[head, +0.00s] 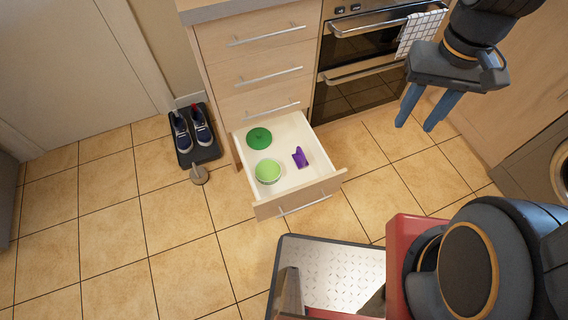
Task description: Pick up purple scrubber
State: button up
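The purple scrubber (299,158) lies in the open bottom drawer (305,127), on its right side. A green disc (259,138) and a light green bowl (267,171) are in the same drawer, to the scrubber's left. My gripper (415,126) hangs at the upper right, in front of the oven and the right-hand cabinets. Its two blue fingers point down and stand apart with nothing visible between them. It is to the right of the drawer and clear of the scrubber.
The drawer front (300,196) sticks out over the tiled floor. Closed drawers are above it. An oven (360,70) with a checked towel (420,32) is to the right. Shoes (191,128) on a dark tray and a doorstop-like object (199,175) are left. Tiles (140,235) at left are free.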

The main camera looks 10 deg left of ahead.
aim_at(299, 159)
jog(key=u, duration=0.65)
jog(key=k, duration=1.1)
jog(key=z, duration=0.65)
